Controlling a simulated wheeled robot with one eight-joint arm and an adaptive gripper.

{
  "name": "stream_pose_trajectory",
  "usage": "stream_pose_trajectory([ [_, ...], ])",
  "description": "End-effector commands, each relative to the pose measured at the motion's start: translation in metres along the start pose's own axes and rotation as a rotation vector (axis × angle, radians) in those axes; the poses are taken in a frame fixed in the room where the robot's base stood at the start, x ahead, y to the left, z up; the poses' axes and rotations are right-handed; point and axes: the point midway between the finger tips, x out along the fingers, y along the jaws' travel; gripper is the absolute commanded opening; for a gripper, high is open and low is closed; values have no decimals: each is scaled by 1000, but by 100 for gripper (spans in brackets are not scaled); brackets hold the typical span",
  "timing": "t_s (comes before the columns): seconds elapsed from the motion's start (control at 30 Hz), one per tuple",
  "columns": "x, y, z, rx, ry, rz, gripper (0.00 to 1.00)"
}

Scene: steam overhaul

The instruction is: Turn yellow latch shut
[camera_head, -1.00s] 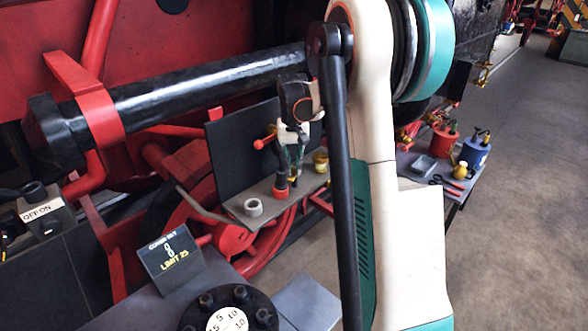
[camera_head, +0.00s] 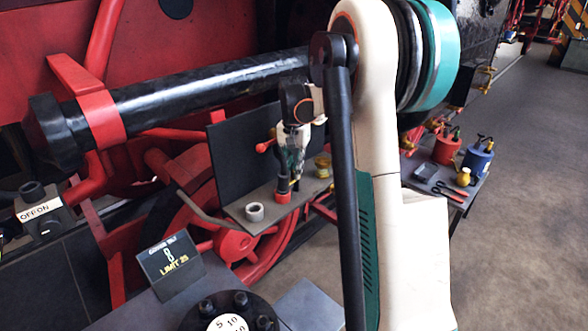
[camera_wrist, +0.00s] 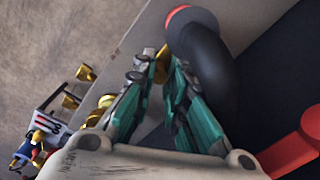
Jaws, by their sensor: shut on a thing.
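My gripper (camera_head: 294,178) is low over the grey shelf, in front of the dark upright panel. In the wrist view my gripper (camera_wrist: 168,65) has its teal fingers drawn together at the tips. A small piece of yellow, which looks like part of the yellow latch (camera_wrist: 163,52), shows between the fingertips. In the head view a small yellow bit of the latch (camera_head: 294,182) shows at the tips. The fingers hide most of it, so its angle cannot be told. A black curved handle with a red end (camera_wrist: 190,22) stands close beside the fingers.
The grey shelf (camera_head: 243,222) holds a pale ring (camera_head: 255,212) and a brass-coloured jar (camera_head: 323,166). A red lever (camera_head: 265,146) sticks out left of my gripper. A side table with a red can (camera_head: 446,149) and a blue can (camera_head: 477,157) stands at right.

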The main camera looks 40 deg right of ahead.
Motion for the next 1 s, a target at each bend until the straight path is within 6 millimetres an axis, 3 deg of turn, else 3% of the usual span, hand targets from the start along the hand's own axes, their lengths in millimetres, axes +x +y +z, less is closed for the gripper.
stream_pose_trajectory([
  [0.23,-2,-1,-1,-1,3,-2,0],
  [0.27,-2,-1,-1,-1,3,-2,20],
  [0.3,-2,-1,-1,-1,3,-2,23],
  [0.67,-3,0,0,-1,1,-1,23],
  [0.87,-28,0,0,-1,1,-1,23],
  [1.0,-57,0,0,-1,1,-1,23],
])
